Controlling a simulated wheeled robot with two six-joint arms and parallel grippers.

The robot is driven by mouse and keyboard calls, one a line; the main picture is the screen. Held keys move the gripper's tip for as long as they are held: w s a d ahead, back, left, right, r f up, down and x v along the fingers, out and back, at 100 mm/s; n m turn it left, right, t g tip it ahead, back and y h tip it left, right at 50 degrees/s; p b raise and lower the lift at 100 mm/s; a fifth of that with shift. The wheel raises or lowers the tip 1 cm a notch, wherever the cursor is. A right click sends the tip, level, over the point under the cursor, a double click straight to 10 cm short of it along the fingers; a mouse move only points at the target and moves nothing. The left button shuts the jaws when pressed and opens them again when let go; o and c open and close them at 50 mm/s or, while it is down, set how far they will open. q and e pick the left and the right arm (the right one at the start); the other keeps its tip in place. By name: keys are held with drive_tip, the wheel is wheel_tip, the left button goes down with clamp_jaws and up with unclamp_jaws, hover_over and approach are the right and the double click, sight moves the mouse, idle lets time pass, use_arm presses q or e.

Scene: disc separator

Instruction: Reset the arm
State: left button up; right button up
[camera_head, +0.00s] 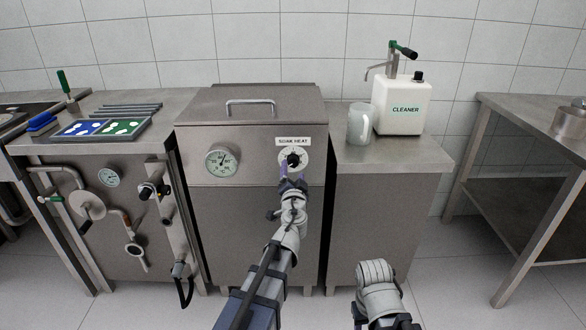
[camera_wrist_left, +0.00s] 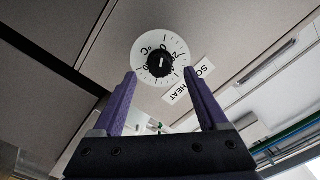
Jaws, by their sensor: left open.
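My left gripper (camera_head: 291,172) is just in front of the soak heat dial (camera_head: 294,158) on the steel cabinet. In the left wrist view, the gripper's two purple fingers (camera_wrist_left: 160,92) are apart. The black knob (camera_wrist_left: 160,64) on its white scale shows beyond and between the tips, with nothing held. I cannot tell whether the fingers touch the dial. Part of my right arm (camera_head: 378,290) is low in the head view, but its gripper fingers do not show.
A round gauge (camera_head: 221,162) sits left of the dial, and a lid handle (camera_head: 250,103) is above. A cleaner dispenser (camera_head: 401,104) and a pale jug (camera_head: 359,124) stand on the right counter. A valve with a black handle (camera_head: 154,190) juts from the left unit. Floor is free at right.

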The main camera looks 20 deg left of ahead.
use_arm(q)
drive_tip(key=v, duration=0.3)
drive_tip(key=shift+s+d, duration=0.1)
drive_tip(key=shift+s, duration=0.25)
drive_tip(key=s+d+f+n+g, duration=0.2)
drive_tip(key=s+f+g, duration=0.3)
drive_tip(key=s+f, duration=0.25)
drive_tip(key=s+d+f+n+g, duration=0.2)
drive_tip(key=s+f+n+g, duration=0.1)
drive_tip(key=s+f+g, duration=0.4)
drive_tip(key=s+d+f+m+g+h, duration=0.35)
drive_tip(key=s+d+f+g, duration=0.3)
drive_tip(key=s+d, duration=0.55)
wheel_tip(320, 180, up, 29)
drive_tip(key=s+a+p, duration=0.1)
drive_tip(key=p, duration=2.9)
drive_tip(key=shift+s+a+r+t, duration=0.15)
drive_tip(key=shift+s+a+t, duration=0.05)
drive_tip(key=shift+s+t, duration=0.25)
